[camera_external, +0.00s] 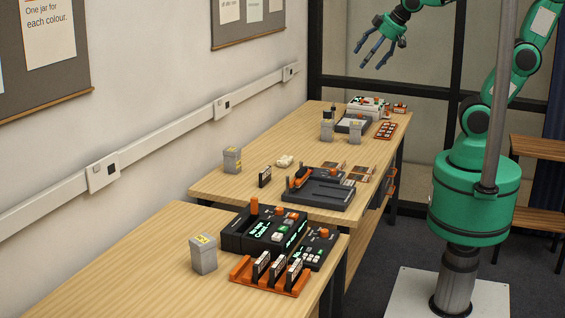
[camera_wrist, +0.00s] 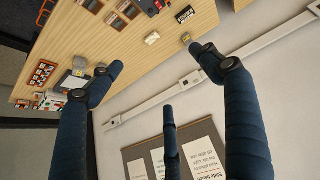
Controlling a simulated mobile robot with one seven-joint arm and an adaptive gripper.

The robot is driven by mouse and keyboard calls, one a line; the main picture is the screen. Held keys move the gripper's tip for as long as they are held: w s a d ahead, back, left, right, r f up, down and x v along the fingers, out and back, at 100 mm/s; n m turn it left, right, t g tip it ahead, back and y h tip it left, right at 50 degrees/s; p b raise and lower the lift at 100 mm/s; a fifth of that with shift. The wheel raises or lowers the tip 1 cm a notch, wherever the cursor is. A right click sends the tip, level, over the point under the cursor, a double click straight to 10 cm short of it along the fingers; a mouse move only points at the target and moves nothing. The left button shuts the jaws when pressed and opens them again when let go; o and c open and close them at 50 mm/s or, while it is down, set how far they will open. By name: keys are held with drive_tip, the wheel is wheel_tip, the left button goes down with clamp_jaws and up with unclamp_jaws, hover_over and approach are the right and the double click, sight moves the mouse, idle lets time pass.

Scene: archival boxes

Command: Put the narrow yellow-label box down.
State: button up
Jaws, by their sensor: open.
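Several grey boxes with yellow labels stand upright on the tables. One box (camera_external: 204,255) is on the near table, another box (camera_external: 232,160) is on the middle part near the wall, and two boxes, a left one (camera_external: 327,131) and a right one (camera_external: 355,133), stand side by side further back. I cannot tell which is the narrow one. My gripper (camera_external: 370,56) is open and empty, high above the far end of the table and apart from every box. Its spread dark fingers also show in the wrist view (camera_wrist: 160,76), with nothing between them.
A black device (camera_external: 262,232) and an orange rack (camera_external: 270,276) with several upright cards stand on the near table. A dark tray (camera_external: 318,196) and a small cream item (camera_external: 284,161) are on the middle part. The wall side of the near table (camera_external: 120,285) is clear.

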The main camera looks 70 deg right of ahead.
drive_tip(key=s+f+g+y, duration=0.1)
drive_tip(key=s+f, duration=0.2)
drive_tip(key=s, duration=0.9)
drive_tip(key=shift+s+m, duration=0.2)
drive_tip(key=shift+m, duration=0.1)
drive_tip(key=shift+o, duration=0.8)
drive_tip(key=shift+a, duration=0.1)
drive_tip(key=shift+w, duration=0.1)
drive_tip(key=w+d+f+m+y, duration=0.3)
drive_tip(key=w+d+f+m, duration=0.4)
drive_tip(key=w+d+m, duration=0.25)
drive_tip(key=w+d+f+m+y, duration=0.4)
drive_tip(key=w+d+f+m, duration=0.4)
drive_tip(key=w+d, duration=0.3)
drive_tip(key=w+d+f+m+t, duration=0.1)
drive_tip(key=d+f+m+t, duration=0.1)
drive_tip(key=d+f+m, duration=0.5)
drive_tip(key=w+d+f+m+t, duration=0.15)
drive_tip(key=d+f, duration=0.25)
drive_tip(key=d, duration=0.8)
drive_tip(key=s+d+f+m+t+h, duration=0.2)
drive_tip(key=s+d+f+m, duration=0.1)
drive_tip(key=d+f, duration=0.3)
drive_tip(key=s+d+f+m+t+h, duration=0.1)
drive_tip(key=s+d+f+m, duration=0.3)
drive_tip(key=d, duration=0.6)
wheel_tip(320, 180, down, 2)
drive_tip(key=shift+s+f+t+h, duration=0.1)
drive_tip(key=shift+s+t+h, duration=0.25)
drive_tip(key=shift+t+h, duration=0.1)
